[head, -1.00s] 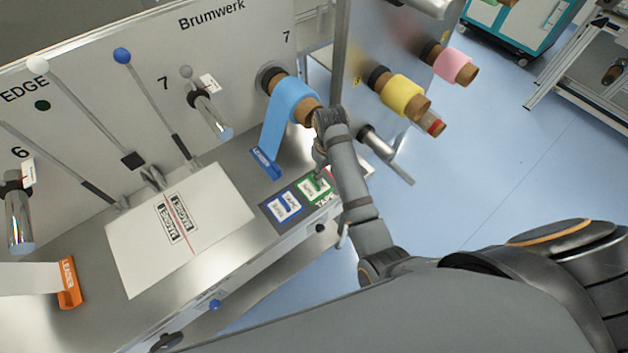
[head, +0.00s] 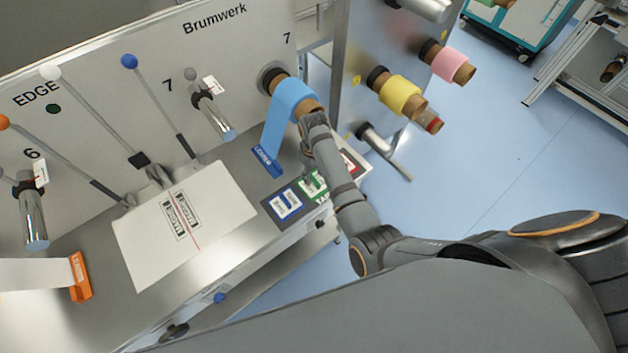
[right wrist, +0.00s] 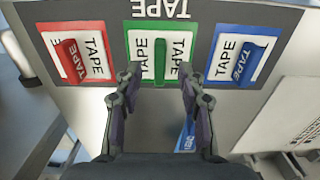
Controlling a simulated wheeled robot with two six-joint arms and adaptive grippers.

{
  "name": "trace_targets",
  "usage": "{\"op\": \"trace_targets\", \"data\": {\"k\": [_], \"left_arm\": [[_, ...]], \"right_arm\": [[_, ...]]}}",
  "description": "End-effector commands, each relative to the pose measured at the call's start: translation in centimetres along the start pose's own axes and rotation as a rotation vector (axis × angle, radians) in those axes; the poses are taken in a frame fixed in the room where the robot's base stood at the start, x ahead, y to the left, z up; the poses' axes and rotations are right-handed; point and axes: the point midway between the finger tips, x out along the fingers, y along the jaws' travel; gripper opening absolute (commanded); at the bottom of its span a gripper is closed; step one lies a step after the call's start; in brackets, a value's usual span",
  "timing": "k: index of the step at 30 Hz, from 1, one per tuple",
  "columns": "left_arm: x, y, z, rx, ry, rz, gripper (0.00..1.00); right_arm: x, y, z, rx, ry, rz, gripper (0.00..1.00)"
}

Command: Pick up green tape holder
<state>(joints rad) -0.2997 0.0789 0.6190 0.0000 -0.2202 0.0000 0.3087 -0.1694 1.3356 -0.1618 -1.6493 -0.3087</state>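The green tape holder (right wrist: 160,62) stands on its green-bordered TAPE square (right wrist: 142,48) in the right wrist view, on a dark mat. My right gripper (right wrist: 157,74) is open, with one finger on each side of the holder's near end; I cannot tell whether they touch it. In the head view my right gripper (head: 308,172) hangs over the mat and partly hides the green square (head: 314,185). My left gripper is not in view.
Red (right wrist: 74,60) and blue (right wrist: 242,62) tape holders stand on squares either side. A blue strip (head: 282,125) hangs from a roll close to my right wrist. A white sheet (head: 150,235) lies left on the metal table.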

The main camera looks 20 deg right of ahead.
Motion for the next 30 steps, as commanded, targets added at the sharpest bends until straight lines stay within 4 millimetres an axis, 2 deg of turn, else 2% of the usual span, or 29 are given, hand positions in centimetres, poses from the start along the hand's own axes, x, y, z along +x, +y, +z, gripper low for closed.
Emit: {"op": "trace_targets", "data": {"k": [1,6,12,14,21,30], "left_arm": [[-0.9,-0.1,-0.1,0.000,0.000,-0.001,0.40],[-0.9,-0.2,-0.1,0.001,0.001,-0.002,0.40],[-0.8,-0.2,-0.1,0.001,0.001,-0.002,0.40],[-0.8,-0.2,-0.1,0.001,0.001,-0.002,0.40],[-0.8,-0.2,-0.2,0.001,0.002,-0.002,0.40],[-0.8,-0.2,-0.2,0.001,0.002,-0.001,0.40]], "right_arm": [[0.4,-0.1,0.1,-0.001,-0.003,0.000,0.40],[2.4,0.0,0.0,0.000,0.000,0.001,0.40],[2.5,0.0,-0.1,0.000,0.002,0.001,0.40],[2.5,0.0,-0.1,0.000,0.002,0.001,0.33],[2.5,0.0,-0.1,0.000,0.002,0.000,0.00],[2.5,0.0,-0.1,0.000,0.002,0.000,0.00]]}}
